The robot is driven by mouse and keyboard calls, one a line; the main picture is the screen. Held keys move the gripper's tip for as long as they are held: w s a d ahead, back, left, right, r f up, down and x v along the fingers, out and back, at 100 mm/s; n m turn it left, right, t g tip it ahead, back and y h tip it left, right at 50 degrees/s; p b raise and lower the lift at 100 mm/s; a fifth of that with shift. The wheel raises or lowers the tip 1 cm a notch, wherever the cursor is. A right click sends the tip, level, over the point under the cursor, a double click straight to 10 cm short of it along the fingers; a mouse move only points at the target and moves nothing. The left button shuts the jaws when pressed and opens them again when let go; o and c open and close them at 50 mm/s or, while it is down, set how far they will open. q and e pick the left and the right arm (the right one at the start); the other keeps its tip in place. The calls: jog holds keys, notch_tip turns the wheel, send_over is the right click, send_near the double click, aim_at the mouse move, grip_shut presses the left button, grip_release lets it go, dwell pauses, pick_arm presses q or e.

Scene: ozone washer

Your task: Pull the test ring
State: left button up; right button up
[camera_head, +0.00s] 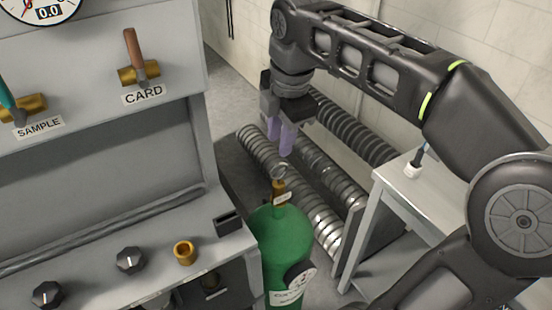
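A small metal ring (278,172) sits on top of the brass valve (279,190) of a green gas cylinder (281,240). My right gripper (281,150) points down just above the ring, with its purple fingertips close to it. A small gap shows between the fingertips and the ring. The fingers overlap from this angle, so I cannot tell how far apart they are. A small white tag hangs on the valve, and a round gauge shows on the cylinder's lower right. My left gripper is not in view.
The grey washer panel (90,170) with SAMPLE and CARD levers, black knobs and a brass fitting (185,252) stands left of the cylinder. A light table (430,190) is at right under my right arm. Ribbed metal hoses (330,178) lie behind the cylinder.

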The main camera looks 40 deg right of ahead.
aim_at(276, 166)
jog(key=shift+w+f, duration=0.2)
jog(key=shift+f, duration=0.95)
jog(key=shift+w+f, duration=0.25)
jog(key=shift+f, duration=0.9)
jog(key=shift+w+f, duration=0.2)
jog(key=shift+f, duration=0.95)
jog(key=shift+c, duration=0.2)
grip_shut()
